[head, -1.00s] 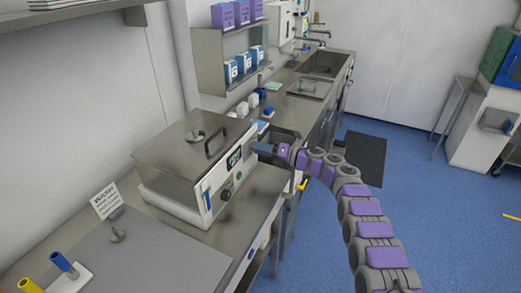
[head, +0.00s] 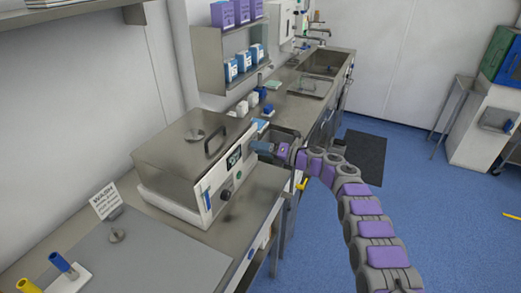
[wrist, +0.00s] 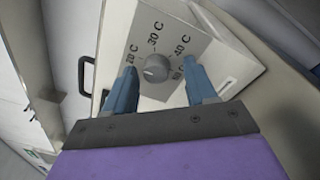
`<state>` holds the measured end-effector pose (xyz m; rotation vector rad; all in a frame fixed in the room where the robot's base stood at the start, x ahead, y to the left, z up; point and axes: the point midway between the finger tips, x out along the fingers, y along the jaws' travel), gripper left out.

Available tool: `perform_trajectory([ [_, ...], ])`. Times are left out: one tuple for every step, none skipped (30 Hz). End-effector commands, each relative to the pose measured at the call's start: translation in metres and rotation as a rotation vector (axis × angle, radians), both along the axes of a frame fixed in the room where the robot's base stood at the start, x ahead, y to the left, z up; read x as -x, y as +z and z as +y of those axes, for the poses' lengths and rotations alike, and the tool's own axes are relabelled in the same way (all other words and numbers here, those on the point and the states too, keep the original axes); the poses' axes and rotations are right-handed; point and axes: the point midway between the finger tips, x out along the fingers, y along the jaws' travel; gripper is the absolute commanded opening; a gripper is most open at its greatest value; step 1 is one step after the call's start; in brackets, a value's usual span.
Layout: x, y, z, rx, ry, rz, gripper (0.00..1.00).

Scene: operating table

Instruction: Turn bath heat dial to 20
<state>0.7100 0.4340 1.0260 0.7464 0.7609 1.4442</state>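The heat dial (wrist: 156,68) is a round grey knob on a grey plate (wrist: 176,42) marked 20 C, 30 C, 40 C and a partly covered 50, in the wrist view. I cannot clearly read which mark the knob points to. My gripper (wrist: 162,80) is open, with one blue finger on each side of the knob and visible gaps between. In the head view my gripper (head: 258,148) is at the right end of the steel-lidded bath (head: 180,150). The dial between my fingers cannot be made out there.
The bath front has a small display (head: 234,159) and a black knob (head: 226,194). The lid has a dark handle (head: 216,140). A WASH sign (head: 105,201) stands on the counter to the left. The counter continues to a sink (head: 325,65) behind.

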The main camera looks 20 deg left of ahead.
Motion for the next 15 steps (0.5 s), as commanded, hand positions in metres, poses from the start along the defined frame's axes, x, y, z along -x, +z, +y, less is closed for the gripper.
perform_trajectory([
  [0.000, 0.000, -0.001, -0.001, -0.001, 0.000, 0.56],
  [0.000, 0.001, -0.001, -0.001, -0.001, 0.000, 0.56],
  [0.000, 0.001, -0.003, -0.001, -0.001, 0.000, 0.56],
  [0.000, 0.001, -0.004, -0.001, -0.001, 0.000, 0.56],
  [-0.001, 0.002, -0.007, -0.001, -0.001, 0.000, 0.56],
  [-0.001, 0.002, -0.011, 0.000, -0.002, 0.000, 0.56],
  [-0.001, 0.002, -0.014, 0.000, -0.001, 0.000, 0.56],
  [-0.001, 0.002, -0.018, 0.001, -0.002, 0.000, 0.56],
  [-0.002, 0.002, -0.025, 0.002, -0.004, 0.002, 0.56],
  [-0.002, 0.002, -0.030, 0.002, -0.005, 0.002, 0.56],
  [-0.003, 0.002, -0.036, 0.002, -0.006, 0.001, 0.56],
  [-0.003, 0.003, -0.045, 0.001, -0.007, 0.001, 0.56],
  [-0.003, 0.003, -0.052, 0.002, -0.008, 0.000, 0.56],
  [-0.003, 0.003, -0.059, 0.002, -0.006, 0.001, 0.56],
  [-0.002, 0.002, -0.067, 0.002, -0.005, 0.003, 0.56],
])
